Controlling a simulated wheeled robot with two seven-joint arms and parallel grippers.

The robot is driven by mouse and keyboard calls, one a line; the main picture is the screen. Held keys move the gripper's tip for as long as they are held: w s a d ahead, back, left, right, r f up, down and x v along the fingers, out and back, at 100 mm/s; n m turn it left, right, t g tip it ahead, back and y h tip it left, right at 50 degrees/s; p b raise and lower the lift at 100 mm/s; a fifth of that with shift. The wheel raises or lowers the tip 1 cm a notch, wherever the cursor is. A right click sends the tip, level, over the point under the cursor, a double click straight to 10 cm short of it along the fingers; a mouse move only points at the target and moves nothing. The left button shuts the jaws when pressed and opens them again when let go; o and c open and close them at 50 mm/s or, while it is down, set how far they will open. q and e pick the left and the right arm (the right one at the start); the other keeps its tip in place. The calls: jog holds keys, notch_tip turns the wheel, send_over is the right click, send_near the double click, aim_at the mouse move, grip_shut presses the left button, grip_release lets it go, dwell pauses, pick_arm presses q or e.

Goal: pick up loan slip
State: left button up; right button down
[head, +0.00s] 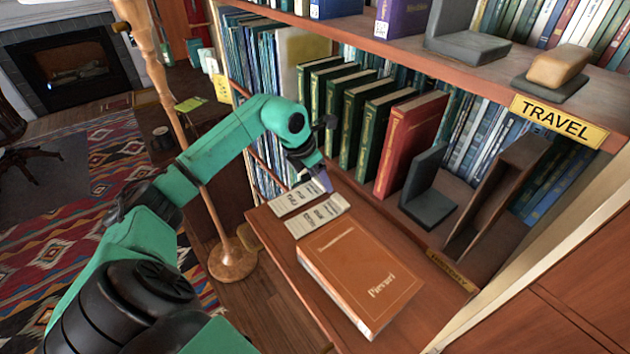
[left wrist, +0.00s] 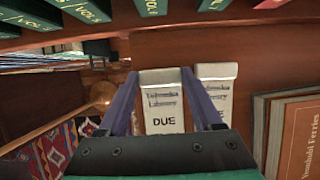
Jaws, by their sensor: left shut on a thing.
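Two pale loan slips with dark print lie side by side on the pull-out wooden shelf. The farther slip (head: 300,198) is at my left gripper (head: 322,181). In the left wrist view this slip (left wrist: 163,106), marked "DUE", sits between the two purple fingers of the left gripper (left wrist: 160,78), which is shut on it. The slip still looks level with the shelf; I cannot tell whether it is lifted. The nearer slip (head: 318,215) lies beside it, outside the fingers, and shows right of them in the left wrist view (left wrist: 218,88). My right gripper is not in view.
A brown book (head: 360,272) lies flat close to the nearer slip. Green books (head: 345,115) and a red book (head: 408,140) stand behind, beside a dark bookend (head: 430,190). The upper shelf edge (head: 450,90) overhangs. A copper-coloured stand (head: 232,262) is left of the shelf.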

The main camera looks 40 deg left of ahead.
pick_arm(q)
notch_tip(320, 180, up, 6)
jog(key=shift+w+r+b, duration=0.1)
jog(key=shift+r+b, duration=0.1)
jog(key=shift+b, duration=0.5)
notch_tip(320, 180, up, 13)
jog(key=shift+p, duration=0.3)
